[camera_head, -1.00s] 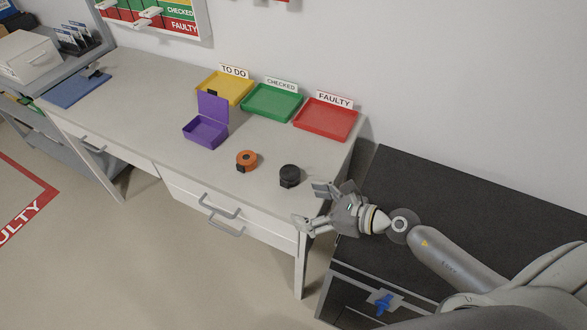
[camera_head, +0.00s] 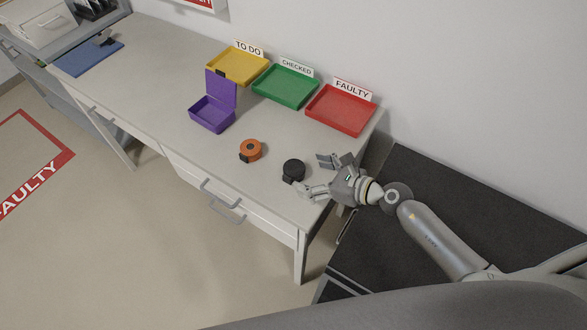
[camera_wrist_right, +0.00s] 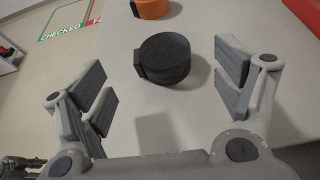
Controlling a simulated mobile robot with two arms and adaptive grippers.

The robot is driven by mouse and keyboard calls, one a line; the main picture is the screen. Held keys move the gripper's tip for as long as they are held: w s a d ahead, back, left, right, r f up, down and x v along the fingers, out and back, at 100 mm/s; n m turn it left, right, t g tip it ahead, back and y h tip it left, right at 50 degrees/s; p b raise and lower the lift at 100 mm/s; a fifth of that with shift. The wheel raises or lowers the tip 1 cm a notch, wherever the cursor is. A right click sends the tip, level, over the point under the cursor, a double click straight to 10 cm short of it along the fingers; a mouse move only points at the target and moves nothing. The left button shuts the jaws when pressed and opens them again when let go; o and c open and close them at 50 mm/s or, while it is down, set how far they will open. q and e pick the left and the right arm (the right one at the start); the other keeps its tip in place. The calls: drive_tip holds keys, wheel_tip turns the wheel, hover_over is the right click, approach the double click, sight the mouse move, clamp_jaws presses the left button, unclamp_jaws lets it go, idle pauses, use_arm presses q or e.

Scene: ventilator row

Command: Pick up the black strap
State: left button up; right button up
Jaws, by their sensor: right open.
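The black strap (camera_head: 293,169) is a round coil lying on the grey desk, near its right end. In the right wrist view the black strap (camera_wrist_right: 165,58) lies ahead of the fingers, roughly centred between them and beyond their tips. My right gripper (camera_head: 314,174) is open and empty, just to the right of the strap in the head view. Its spread fingers also show in the right wrist view (camera_wrist_right: 165,82). My left gripper is not in view.
An orange coil (camera_head: 250,150) lies left of the black strap. A purple open box (camera_head: 212,115) stands farther left. Yellow (camera_head: 238,66), green (camera_head: 286,87) and red (camera_head: 341,109) trays line the wall. A dark-topped unit (camera_head: 440,210) stands right of the desk.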

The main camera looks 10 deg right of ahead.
sight(295, 169)
drive_tip(key=shift+w+a+f, duration=0.2)
drive_tip(key=shift+w+a, duration=0.1)
drive_tip(key=shift+w, duration=0.2)
drive_tip(key=p+x, duration=0.1)
drive_tip(key=x, duration=0.2)
drive_tip(key=shift+a, duration=0.15)
drive_tip(key=shift+w+a+f, duration=0.25)
drive_tip(key=shift+w+f, duration=0.05)
drive_tip(key=c, duration=1.1)
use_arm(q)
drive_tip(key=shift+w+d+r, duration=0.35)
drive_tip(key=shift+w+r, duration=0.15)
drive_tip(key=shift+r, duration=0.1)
use_arm(e)
drive_tip(key=shift+c, duration=0.2)
drive_tip(key=shift+r, duration=0.15)
